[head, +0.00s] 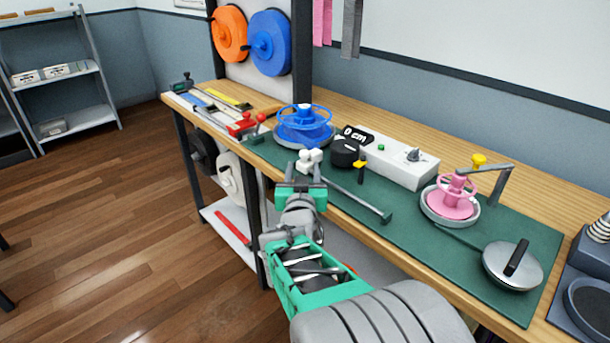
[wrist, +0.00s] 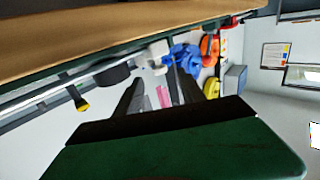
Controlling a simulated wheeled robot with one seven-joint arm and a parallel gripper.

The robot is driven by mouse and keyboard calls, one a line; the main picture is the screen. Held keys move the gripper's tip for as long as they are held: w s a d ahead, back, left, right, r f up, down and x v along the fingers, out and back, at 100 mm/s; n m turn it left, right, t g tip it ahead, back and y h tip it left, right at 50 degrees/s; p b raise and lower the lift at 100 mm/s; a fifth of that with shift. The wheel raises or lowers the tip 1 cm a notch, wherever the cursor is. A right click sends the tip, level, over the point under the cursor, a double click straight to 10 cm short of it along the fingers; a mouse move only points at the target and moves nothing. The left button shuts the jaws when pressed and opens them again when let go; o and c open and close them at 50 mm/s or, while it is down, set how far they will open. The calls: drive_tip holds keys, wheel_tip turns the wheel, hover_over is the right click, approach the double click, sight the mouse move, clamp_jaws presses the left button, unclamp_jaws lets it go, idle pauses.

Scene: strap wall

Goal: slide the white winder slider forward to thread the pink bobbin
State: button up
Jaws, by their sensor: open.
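The white winder slider (head: 311,157) is a small knobbed block at the left end of a thin rail (head: 352,196) along the bench's front edge. The slider also shows in the wrist view (wrist: 158,49), beyond my fingertips. My gripper (head: 303,170) is open, just in front of the slider; in the wrist view its two dark fingers (wrist: 154,83) stand apart with nothing held between them. Whether they touch the slider I cannot tell. The pink bobbin (head: 458,191) sits in a grey dish to the right, below a grey arm with a yellow knob (head: 479,159).
A blue spool (head: 304,127) stands behind the slider. A black knob (head: 345,153) and white counter box (head: 392,157) stand behind the rail. A round pan-like disc (head: 512,266) lies on the green mat (head: 398,236). The wooden floor (head: 110,230) at left is clear.

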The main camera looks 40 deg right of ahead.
sight(304, 156)
drive_tip(key=x, duration=0.7)
drive_tip(key=shift+w+d+r, duration=0.2)
drive_tip(key=shift+d, duration=0.1)
clamp_jaws()
idle(1.0)
